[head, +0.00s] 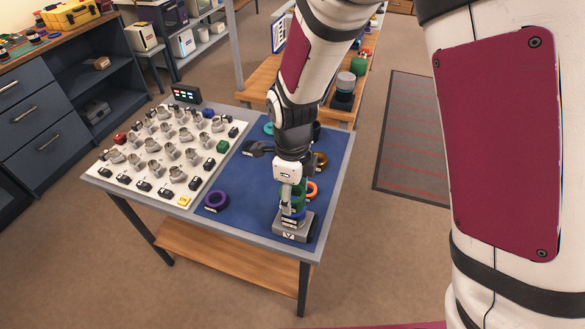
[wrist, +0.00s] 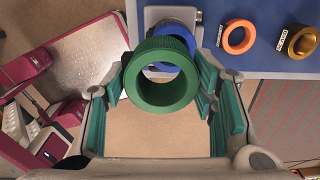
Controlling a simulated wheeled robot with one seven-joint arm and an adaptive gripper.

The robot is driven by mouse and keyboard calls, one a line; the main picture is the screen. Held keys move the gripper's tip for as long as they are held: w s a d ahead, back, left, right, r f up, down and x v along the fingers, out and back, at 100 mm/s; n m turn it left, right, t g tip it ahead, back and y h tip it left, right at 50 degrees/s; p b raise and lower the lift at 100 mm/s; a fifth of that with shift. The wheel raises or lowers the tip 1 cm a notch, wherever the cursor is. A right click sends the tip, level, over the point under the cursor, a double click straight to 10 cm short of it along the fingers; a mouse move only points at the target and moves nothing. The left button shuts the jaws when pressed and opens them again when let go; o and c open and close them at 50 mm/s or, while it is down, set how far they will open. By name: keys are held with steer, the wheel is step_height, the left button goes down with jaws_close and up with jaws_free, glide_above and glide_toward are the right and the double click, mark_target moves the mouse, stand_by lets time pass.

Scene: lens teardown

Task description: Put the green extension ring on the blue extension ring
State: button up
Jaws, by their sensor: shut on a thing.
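The green extension ring (wrist: 137,70) is held between the fingers of my gripper (wrist: 160,80) in the wrist view. The gripper is shut on it. In the head view the green ring (head: 298,196) shows just above the blue extension ring (head: 291,213), partly hidden by my gripper (head: 289,199). The blue ring sits on a grey stand (head: 291,231) at the mat's front edge. In the wrist view the blue ring shows behind the green one and partly through its hole, offset up and right. I cannot tell whether the two rings touch.
An orange ring (wrist: 238,37) and a brass ring (wrist: 302,41) lie on the blue mat (head: 248,220) beside the stand. A purple ring (head: 216,200) lies to the left. A white tray (head: 133,186) with several small metal parts fills the table's left side.

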mark_target(293, 198)
steer(key=shift+w+d, duration=0.1)
steer(key=shift+w, duration=0.55)
steer(key=shift+f, duration=1.75)
steer(key=shift+f, duration=0.15)
steer(key=o, duration=1.2)
step_height(293, 198, up, 12)
steer(key=shift+r, duration=0.25)
